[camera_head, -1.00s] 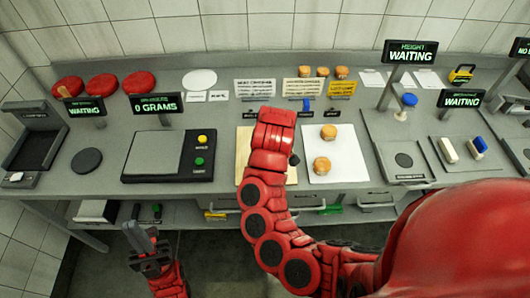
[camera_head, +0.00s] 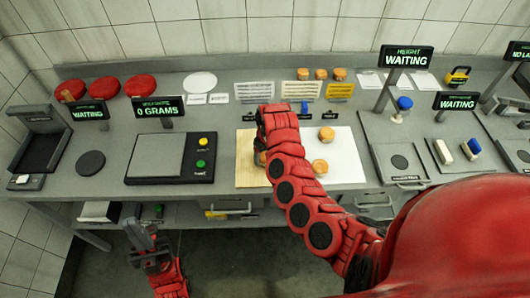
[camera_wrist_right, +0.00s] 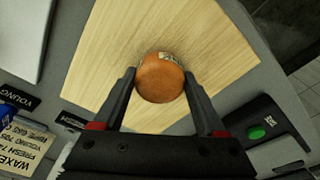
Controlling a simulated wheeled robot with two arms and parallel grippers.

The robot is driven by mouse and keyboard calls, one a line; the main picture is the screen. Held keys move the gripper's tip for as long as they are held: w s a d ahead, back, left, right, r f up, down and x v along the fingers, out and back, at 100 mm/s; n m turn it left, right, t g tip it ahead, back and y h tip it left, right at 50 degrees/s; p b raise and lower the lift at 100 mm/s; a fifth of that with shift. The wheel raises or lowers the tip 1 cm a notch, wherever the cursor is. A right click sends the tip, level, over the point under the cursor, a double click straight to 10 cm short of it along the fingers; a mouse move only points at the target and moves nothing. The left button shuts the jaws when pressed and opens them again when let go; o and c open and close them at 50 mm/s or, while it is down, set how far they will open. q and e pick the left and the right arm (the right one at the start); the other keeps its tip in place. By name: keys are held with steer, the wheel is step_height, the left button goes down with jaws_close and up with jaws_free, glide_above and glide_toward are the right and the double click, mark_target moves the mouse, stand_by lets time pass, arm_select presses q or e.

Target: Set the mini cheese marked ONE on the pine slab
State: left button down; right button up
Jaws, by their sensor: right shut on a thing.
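In the right wrist view my right gripper (camera_wrist_right: 160,84) is shut on an orange-brown mini cheese (camera_wrist_right: 160,80). A pale label shows at the cheese's far edge, too small to read. The cheese is over the pine slab (camera_wrist_right: 205,35); I cannot tell whether it touches it. In the head view the pine slab (camera_head: 247,172) lies on the counter, partly covered by my right arm, and the held cheese (camera_head: 261,158) peeks out beside the arm. My left gripper (camera_head: 148,248) hangs low in front of the counter, away from the slab; its jaws are unclear.
Two mini cheeses (camera_head: 326,134) (camera_head: 320,166) sit on a white board (camera_head: 344,160) right of the slab. Several more cheeses stand at the back. A scale (camera_head: 152,160) is left of the slab; red wheels (camera_head: 103,87) lie at back left.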

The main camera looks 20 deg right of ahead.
steer(key=shift+f, duration=0.15)
steer(key=shift+f, duration=0.15)
